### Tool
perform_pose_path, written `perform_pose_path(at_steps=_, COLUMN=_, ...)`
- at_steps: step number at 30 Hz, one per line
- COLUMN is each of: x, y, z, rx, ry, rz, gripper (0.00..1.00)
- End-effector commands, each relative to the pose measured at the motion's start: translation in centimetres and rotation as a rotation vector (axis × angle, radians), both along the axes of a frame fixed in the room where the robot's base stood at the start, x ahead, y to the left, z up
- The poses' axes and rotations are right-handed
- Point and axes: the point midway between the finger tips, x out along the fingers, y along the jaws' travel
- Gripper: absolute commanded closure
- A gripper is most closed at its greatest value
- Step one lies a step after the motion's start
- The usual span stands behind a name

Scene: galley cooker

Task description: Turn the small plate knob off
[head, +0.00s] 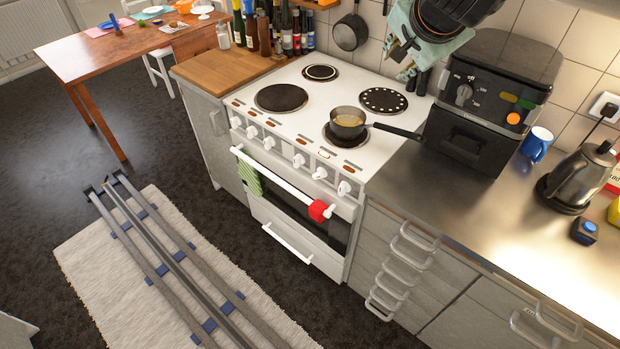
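The white cooker (240,103) has a row of several white knobs along its front: a left group (251,132) and a right group (320,173). Their pointer angles are too small to read, and I cannot tell which one serves the small plate. The smallest-looking plate (320,72) is at the back left and bare. A pan (348,122) with yellowish contents sits on the front right plate (334,139). My gripper (402,62) is high at the top, above and behind the cooker's right side, apart from the knobs. Its finger opening is unclear.
The pan's handle (398,131) points right toward a black air fryer (465,145). A red item (319,211) and green towel (249,178) hang on the oven rail (285,184). A kettle (577,178) stands right.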

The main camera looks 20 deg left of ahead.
Motion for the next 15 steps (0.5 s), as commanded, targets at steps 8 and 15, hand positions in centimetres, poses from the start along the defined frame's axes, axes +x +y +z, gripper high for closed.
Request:
perform_pose_path(at_steps=8, x=3.3, y=3.7, z=-3.5, rx=0.041, ry=-0.022, rz=-0.078, gripper=0.74)
perform_pose_path(at_steps=15, x=4.9, y=7.7, z=-6.8, rx=0.074, ry=-0.046, rz=-0.143, gripper=0.74)
